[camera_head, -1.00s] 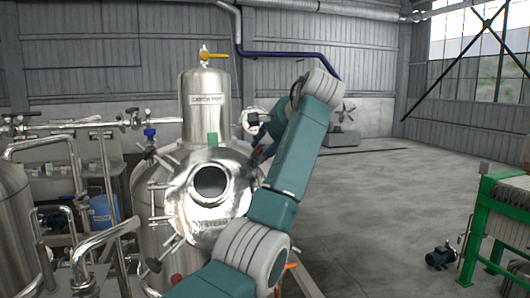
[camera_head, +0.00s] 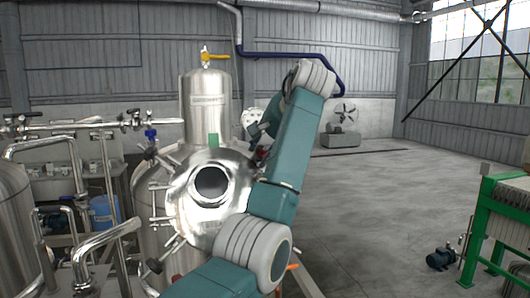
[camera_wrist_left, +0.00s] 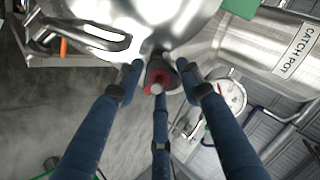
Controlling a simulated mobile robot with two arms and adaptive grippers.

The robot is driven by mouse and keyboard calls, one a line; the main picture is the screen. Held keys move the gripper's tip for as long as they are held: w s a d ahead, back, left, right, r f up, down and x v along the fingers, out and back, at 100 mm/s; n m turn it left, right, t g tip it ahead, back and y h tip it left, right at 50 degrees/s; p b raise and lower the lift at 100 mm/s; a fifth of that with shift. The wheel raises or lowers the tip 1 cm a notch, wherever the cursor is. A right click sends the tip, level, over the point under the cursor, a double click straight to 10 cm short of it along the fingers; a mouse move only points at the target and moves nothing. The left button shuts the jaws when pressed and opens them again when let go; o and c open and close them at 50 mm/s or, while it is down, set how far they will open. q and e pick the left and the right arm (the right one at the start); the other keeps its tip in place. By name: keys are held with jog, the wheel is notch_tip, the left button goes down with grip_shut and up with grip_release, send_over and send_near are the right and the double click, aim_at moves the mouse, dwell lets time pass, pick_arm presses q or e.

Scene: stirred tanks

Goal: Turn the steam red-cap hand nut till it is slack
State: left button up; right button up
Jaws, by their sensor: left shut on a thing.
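The red-cap hand nut (camera_wrist_left: 148,84) is in the middle of the left wrist view, a dark nut with a red ring at the steel tank's lid edge. The three blue-black fingers of my left gripper (camera_wrist_left: 160,76) are around it and shut on it. In the head view my left gripper (camera_head: 259,152) is at the right side of the tank lid (camera_head: 186,207), mostly hidden by my arm. A small red patch shows there. Whether the nut is tight or slack cannot be seen. My right gripper is not in view.
The catch pot (camera_head: 207,108) with a yellow-handled valve (camera_head: 212,56) stands behind the lid. Other hand nuts and pipes crowd the lid's left side. The floor (camera_head: 365,210) to the right is mostly clear.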

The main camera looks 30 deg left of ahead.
pick_arm(q)
jog(key=shift+f, duration=0.25)
jog(key=o, duration=1.1)
jog(key=shift+s, duration=0.15)
jog(key=shift+s+r, duration=0.1)
jog(key=shift+r, duration=0.05)
jog(key=shift+d+r, duration=0.1)
jog(key=shift+s+d+r, duration=0.1)
jog(key=shift+d+r, duration=0.15)
jog(key=shift+r, duration=0.05)
jog(key=v, duration=1.1)
jog(key=shift+s, duration=0.1)
